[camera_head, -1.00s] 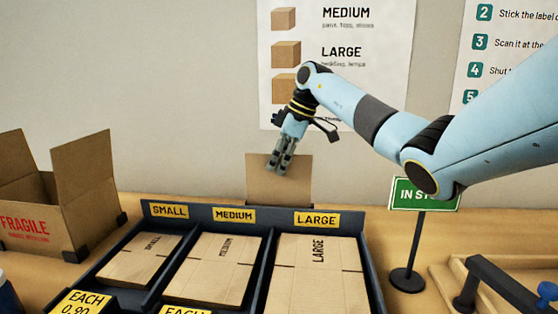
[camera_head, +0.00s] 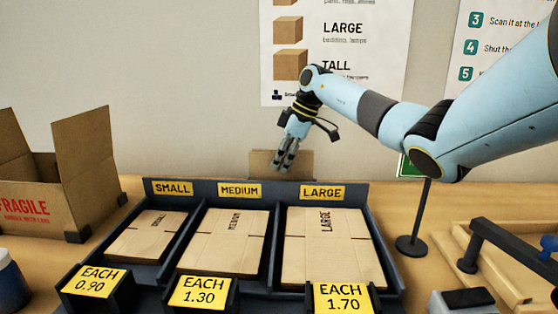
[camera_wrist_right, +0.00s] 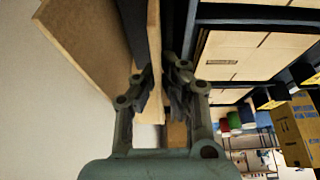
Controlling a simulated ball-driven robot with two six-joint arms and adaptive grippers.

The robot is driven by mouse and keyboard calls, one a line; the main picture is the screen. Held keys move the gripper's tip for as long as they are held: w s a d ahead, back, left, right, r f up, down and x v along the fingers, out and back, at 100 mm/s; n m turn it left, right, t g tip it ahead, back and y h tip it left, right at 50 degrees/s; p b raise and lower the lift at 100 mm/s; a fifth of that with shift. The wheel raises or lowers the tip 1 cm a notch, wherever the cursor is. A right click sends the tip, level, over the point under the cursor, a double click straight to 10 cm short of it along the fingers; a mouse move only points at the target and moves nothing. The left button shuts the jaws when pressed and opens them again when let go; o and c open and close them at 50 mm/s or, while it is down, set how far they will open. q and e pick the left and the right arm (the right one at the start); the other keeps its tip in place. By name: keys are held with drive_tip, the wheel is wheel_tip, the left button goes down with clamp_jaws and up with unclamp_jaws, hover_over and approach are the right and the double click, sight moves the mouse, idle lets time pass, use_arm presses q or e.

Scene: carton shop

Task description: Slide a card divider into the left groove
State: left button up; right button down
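My right gripper (camera_head: 284,168) reaches down behind the display tray, at the upper edge of a brown card divider (camera_head: 263,163). In the wrist view the right gripper's fingers (camera_wrist_right: 160,95) are closed on both sides of a thin card, seen edge-on (camera_wrist_right: 154,50). The card stands upright, and its lower part is hidden behind the tray's back in the head view. A broad tan board (camera_wrist_right: 85,45) and a dark block (camera_wrist_right: 132,25) lie beside the card in the wrist view. I cannot make out the left groove. My left gripper is out of view.
The dark tray (camera_head: 372,190) with small, medium and large flat cartons stands in front of the card. An open FRAGILE carton (camera_head: 45,190) stands at left. A sign stand (camera_head: 412,245) and a wooden frame (camera_head: 490,275) are at right. The wall is close behind.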

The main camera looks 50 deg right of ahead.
drive_tip(key=c, duration=1.4)
unclamp_jaws()
drive_tip(key=v, duration=1.2)
